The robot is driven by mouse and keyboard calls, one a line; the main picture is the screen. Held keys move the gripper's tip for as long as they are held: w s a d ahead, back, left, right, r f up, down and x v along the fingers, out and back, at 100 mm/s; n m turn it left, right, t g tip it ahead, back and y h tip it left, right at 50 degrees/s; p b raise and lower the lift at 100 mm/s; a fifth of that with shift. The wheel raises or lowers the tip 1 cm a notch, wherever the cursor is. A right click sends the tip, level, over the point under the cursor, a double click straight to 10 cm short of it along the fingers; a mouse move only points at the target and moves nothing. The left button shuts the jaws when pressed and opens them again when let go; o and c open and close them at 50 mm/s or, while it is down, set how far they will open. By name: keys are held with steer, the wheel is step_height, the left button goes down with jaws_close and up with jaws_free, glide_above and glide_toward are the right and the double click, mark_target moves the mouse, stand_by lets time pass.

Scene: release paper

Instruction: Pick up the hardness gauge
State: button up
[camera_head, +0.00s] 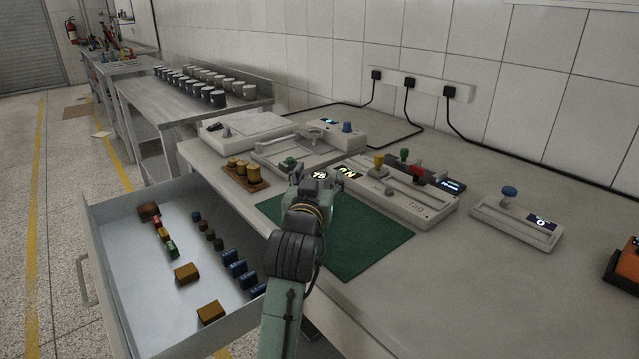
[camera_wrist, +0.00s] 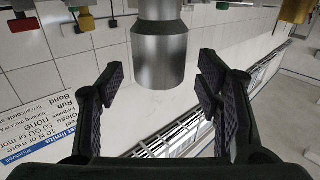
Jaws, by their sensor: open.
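My gripper (camera_head: 318,179) is open over the back part of the green mat (camera_head: 362,242) in the camera_head view. A round dial with a pale number (camera_head: 319,175) shows at its fingertips, likely the top of the hardness gauge, though I cannot be certain. In the camera_wrist view the two padded fingers stand apart. A steel cylinder (camera_wrist: 160,48) shows ahead, in line with the gap between them. No contact with either finger is visible. The cylinder's upper part is cut off by the frame edge, and my gripper hides much of the area around the dial.
A long tester with a yellow knob (camera_head: 379,161) stands close to the right of my gripper. A device with a blue knob (camera_head: 509,192) is farther right. Brass weights (camera_head: 243,171) stand to the left. An open drawer (camera_head: 150,285) holds small coloured blocks.

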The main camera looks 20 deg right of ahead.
steer(key=shift+w+d, duration=0.3)
steer(key=shift+w, duration=0.15)
steer(key=shift+c, duration=0.5)
jaws_close()
